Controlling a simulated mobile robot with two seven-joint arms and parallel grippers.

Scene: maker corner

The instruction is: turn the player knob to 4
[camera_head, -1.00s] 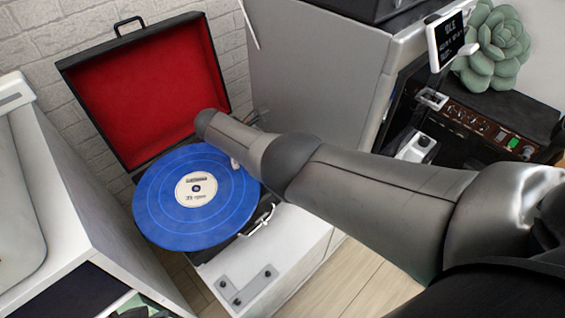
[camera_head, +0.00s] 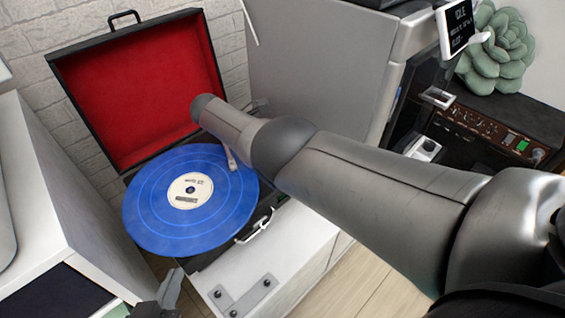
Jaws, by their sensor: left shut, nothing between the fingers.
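The record player (camera_head: 191,266) stands open on a white cabinet, with its red-lined lid (camera_head: 140,95) raised at the back. A blue record (camera_head: 150,213) with a cream label lies on it, and the pale tonearm (camera_head: 231,158) is at the record's right edge. I cannot make out the player knob. My right arm crosses in front of the player's back right part and hides it. My left gripper (camera_head: 168,291) is shut and empty at the bottom edge, below the front of the player and apart from it. My right gripper is not in view.
A white cabinet (camera_head: 60,225) stands at the left, close to the player. A grey machine (camera_head: 310,75) stands behind my right arm. A small display (camera_head: 457,28), a green succulent (camera_head: 497,55) and a brown control panel (camera_head: 480,125) are at the upper right.

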